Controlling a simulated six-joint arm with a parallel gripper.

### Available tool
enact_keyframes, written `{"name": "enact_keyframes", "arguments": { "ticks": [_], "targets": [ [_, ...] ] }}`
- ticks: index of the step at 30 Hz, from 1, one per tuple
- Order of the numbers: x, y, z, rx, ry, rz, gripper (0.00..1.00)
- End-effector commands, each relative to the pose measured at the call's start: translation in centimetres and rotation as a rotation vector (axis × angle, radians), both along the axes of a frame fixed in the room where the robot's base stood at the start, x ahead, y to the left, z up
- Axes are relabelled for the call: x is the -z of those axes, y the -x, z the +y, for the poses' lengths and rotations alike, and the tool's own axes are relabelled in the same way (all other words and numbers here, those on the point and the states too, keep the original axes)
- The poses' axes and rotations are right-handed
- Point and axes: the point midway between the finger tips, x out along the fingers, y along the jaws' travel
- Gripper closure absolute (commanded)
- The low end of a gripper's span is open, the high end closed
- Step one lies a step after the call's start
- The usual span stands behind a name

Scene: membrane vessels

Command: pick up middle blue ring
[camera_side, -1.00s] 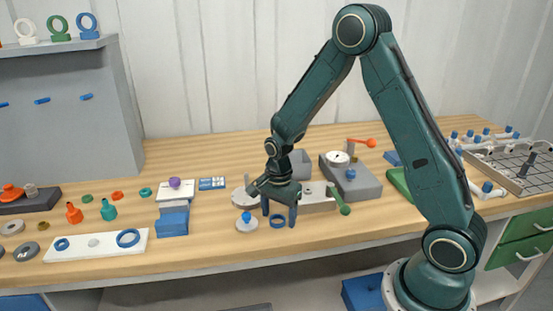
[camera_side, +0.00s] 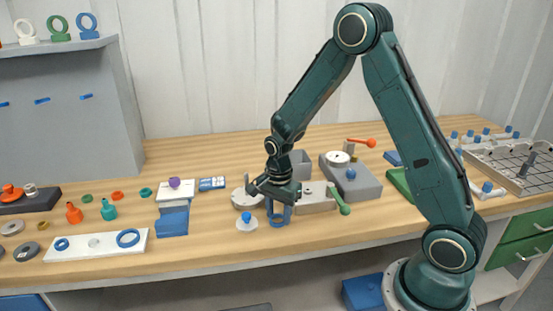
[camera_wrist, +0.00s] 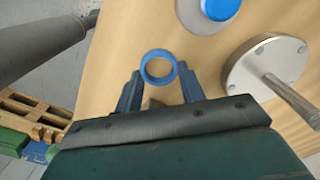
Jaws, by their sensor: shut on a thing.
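My gripper (camera_side: 279,207) is shut on a blue ring (camera_side: 279,225) in the side view, near the front middle of the bench. In the wrist view my two blue fingertips (camera_wrist: 160,76) press on the ring (camera_wrist: 145,68) from opposite sides, and its open hole shows. A white plate (camera_side: 107,249) at the front left carries a small blue ring (camera_side: 62,244) and a larger blue ring (camera_side: 128,239). A pale round spot lies between those two rings.
A pale disc with a blue knob (camera_side: 247,217) stands just left of my gripper. A round metal flange with a rod (camera_wrist: 262,62) is close by in the wrist view.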

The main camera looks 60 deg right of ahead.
Motion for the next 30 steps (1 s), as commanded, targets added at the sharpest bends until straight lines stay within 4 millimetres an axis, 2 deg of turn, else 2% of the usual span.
{"name": "enact_keyframes", "arguments": {
  "ticks": [5, 11, 17, 24, 30],
  "targets": [
    [-1.1, -0.1, 0.0, 0.0, 0.0, -0.002, 0.82],
    [-3.6, -0.1, 0.0, 0.0, 0.001, -0.006, 0.82],
    [-7.5, -0.2, 0.0, 0.0, 0.001, -0.007, 0.82],
    [-12.9, -0.1, 0.0, 0.0, 0.001, -0.007, 0.82],
    [-16.6, -0.1, 0.0, 0.0, 0.0, -0.005, 0.82]
  ]
}}
